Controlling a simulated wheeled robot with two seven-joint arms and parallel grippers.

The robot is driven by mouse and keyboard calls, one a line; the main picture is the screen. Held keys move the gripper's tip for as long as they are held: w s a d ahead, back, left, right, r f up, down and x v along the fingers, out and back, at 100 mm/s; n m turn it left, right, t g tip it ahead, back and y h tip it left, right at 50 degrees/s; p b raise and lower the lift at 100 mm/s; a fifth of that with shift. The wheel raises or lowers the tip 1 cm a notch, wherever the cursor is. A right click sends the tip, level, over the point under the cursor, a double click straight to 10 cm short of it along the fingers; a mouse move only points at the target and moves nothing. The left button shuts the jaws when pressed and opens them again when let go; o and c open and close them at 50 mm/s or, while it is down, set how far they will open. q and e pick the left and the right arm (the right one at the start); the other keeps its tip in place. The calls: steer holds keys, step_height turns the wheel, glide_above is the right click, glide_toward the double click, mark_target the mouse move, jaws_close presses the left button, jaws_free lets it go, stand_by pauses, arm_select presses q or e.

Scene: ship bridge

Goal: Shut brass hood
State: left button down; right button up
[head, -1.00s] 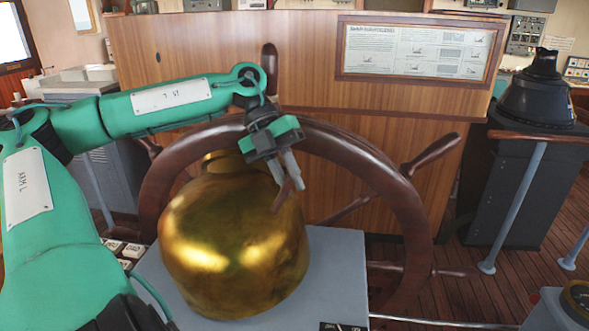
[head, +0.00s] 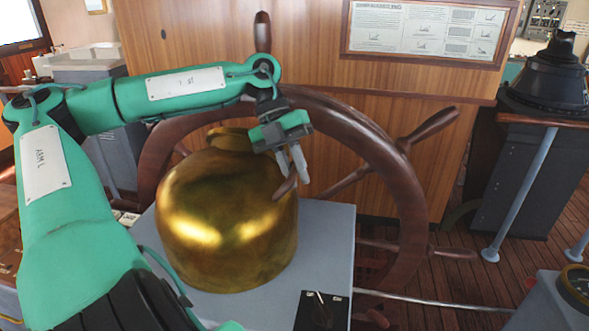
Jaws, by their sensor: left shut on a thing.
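The brass hood (head: 225,225) is a rounded, shiny golden dome on a grey pedestal (head: 333,240), in front of the ship's wheel. A brass collar (head: 230,139) shows at its upper back. A short dark brown handle (head: 285,187) shows at the hood's upper right side. My left gripper (head: 293,166) reaches over from the left, above the hood's right shoulder. Its grey fingers are shut on the brown handle, and they partly hide it. Whether the hood is fully down at its back is hard to tell. My right gripper is not in view.
The wooden ship's wheel (head: 408,190) stands close behind the hood and gripper, its spokes sticking out. A small black switch panel (head: 320,312) is on the pedestal's front. A black instrument (head: 550,80) stands at right. Planked floor (head: 455,280) is open between.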

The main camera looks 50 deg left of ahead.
arm_select(q)
steer(key=c, duration=1.5)
jaws_free()
steer(key=shift+d+f, duration=0.1)
steer(key=shift+f, duration=0.3)
steer(key=shift+o, duration=0.5)
steer(key=shift+w+d+r, duration=0.1)
steer(key=shift+d+r, duration=0.05)
steer(key=shift+r, duration=0.1)
steer(key=shift+a+r, duration=0.15)
steer(key=shift+a, duration=0.1)
steer(key=b+v, duration=0.1)
steer(key=v, duration=1.2)
steer(key=shift+r, duration=0.2)
steer(key=shift+w, duration=0.15)
